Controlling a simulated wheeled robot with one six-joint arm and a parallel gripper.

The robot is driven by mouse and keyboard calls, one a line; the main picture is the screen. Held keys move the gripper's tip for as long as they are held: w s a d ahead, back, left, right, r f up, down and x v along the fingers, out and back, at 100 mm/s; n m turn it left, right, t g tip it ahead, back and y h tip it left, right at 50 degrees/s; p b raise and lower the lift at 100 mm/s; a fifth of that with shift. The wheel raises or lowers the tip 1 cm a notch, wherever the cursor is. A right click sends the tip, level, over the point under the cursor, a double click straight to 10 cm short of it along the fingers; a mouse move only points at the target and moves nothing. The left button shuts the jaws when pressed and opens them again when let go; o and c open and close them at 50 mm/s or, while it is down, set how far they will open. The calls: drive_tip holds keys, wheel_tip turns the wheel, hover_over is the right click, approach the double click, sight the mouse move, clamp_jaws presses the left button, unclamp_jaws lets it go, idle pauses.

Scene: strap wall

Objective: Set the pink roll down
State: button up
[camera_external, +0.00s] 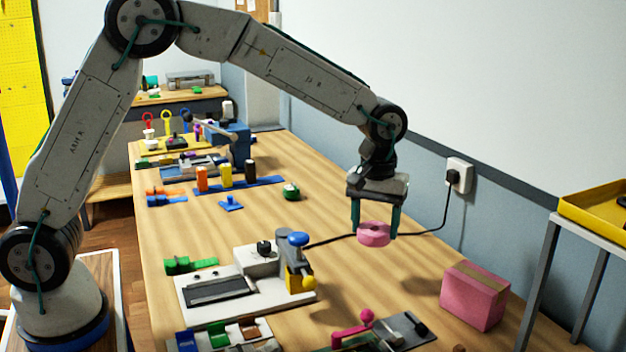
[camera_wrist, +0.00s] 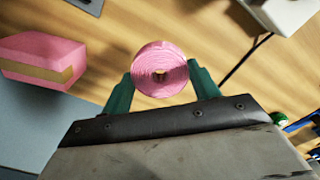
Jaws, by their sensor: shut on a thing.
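The pink roll (camera_external: 374,234) is a short coil of strap with a small hole in its middle. My gripper (camera_external: 375,228) has green fingers and is shut on the roll, one finger on each side. In the external view the roll hangs at the fingertips over the right part of the wooden table; whether it touches the table I cannot tell. In the wrist view the roll (camera_wrist: 160,70) sits between the two fingers of my gripper (camera_wrist: 161,82), its spiral face towards the camera.
A pink box (camera_external: 474,296) stands at the table's right edge, near a yellow tray (camera_external: 590,208) on a stand. A black cable (camera_external: 420,231) runs behind the roll to a wall socket. A white machine (camera_external: 240,285) stands to the left. Bare table lies between roll and box.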

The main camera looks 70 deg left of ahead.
sight(371, 281)
wheel_tip(371, 281, down, 10)
drive_tip(key=shift+r, duration=0.1)
idle(0.4)
drive_tip(key=shift+f, duration=0.2)
drive_tip(key=o, duration=1)
drive_tip(key=shift+r, duration=0.1)
